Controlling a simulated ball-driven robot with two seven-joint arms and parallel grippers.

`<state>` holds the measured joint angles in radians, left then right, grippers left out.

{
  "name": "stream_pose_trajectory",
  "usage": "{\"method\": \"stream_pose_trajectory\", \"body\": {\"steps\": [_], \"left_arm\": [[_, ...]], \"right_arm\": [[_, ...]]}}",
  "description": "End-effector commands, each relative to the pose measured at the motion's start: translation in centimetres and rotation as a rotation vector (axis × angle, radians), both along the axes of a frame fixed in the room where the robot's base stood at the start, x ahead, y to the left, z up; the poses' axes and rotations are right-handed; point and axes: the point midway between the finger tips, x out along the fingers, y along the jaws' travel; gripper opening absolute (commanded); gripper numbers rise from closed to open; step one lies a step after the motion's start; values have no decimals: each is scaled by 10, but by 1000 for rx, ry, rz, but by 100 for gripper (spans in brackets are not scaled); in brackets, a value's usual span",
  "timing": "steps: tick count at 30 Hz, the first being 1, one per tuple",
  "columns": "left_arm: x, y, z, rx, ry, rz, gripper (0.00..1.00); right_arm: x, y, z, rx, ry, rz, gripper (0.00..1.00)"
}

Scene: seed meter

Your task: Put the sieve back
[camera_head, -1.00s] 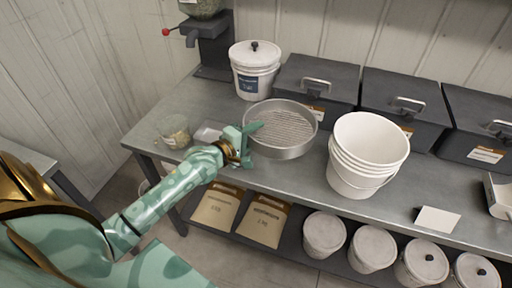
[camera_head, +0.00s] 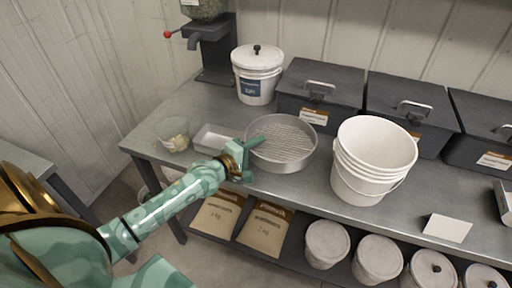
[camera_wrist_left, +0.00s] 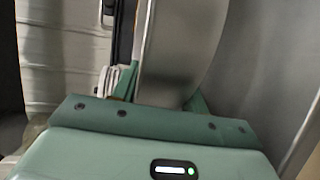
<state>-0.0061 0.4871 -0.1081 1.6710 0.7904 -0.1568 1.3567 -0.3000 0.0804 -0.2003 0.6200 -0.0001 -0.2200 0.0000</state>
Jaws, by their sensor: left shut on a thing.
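The sieve (camera_head: 283,141) is a round, shallow metal pan with a mesh floor. In the head view it is level at the middle of the metal bench, left of the open white buckets. My left gripper (camera_head: 245,160) is shut on the left side of its rim. In the left wrist view the sieve's curved metal wall (camera_wrist_left: 180,50) stands between the two green fingers (camera_wrist_left: 162,97). I cannot tell whether the sieve's underside touches the bench. My right gripper is not in view.
A clear tub (camera_head: 173,134) and a small tray (camera_head: 214,139) are left of the sieve. A lidded white bucket (camera_head: 257,75) and dark bins (camera_head: 320,88) stand behind. Nested white buckets (camera_head: 371,162) are close on the right. Paper bags (camera_head: 264,226) and lidded tubs fill the lower shelf.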

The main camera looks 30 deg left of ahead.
Motion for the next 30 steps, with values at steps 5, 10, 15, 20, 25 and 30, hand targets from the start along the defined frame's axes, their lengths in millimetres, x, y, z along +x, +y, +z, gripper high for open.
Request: {"method": "stream_pose_trajectory", "body": {"steps": [5, 10, 15, 20, 25, 30], "left_arm": [[0, 0, 0, 0, -1, 0, 66], [0, 0, 0, 0, -1, 0, 66], [0, 0, 5, 0, -2, 0, 66], [-18, 3, 17, 1, 1, 0, 66], [-60, 11, 25, 1, 2, 0, 66], [-95, 17, 30, 0, 2, 0, 66]], "right_arm": [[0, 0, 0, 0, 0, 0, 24], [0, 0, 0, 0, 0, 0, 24], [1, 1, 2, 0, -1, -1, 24], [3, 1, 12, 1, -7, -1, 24], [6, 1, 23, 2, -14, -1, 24], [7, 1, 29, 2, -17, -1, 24]]}}
